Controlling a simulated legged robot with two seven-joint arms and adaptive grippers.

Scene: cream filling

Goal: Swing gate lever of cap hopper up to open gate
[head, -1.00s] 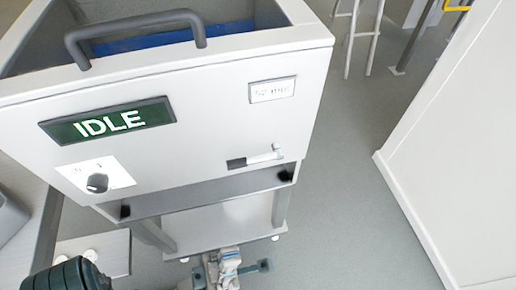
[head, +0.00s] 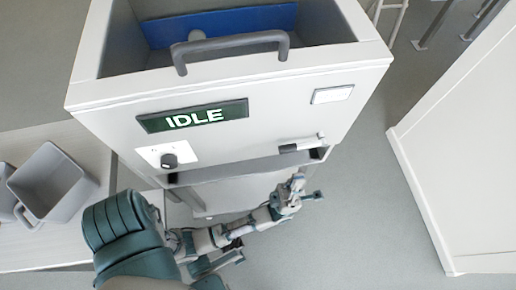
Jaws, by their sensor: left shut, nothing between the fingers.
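The cap hopper (head: 110,75) is a pale box with an open top, in the middle of the head view. Its gate lever (head: 301,145) is a small light handle with a dark end, low on the right of the front face. It lies nearly level, its right end slightly higher. My left gripper (head: 303,192) is shut and empty, below the lever and apart from it. My left arm reaches in from the lower left. My right gripper is not in view.
The hopper front has a green IDLE display (head: 194,116), a dark knob (head: 169,160) and a grey bar handle (head: 232,46). A grey bin (head: 50,185) stands on a pale table (head: 50,256) at left. A white panel (head: 465,150) stands at right. Grey floor lies between.

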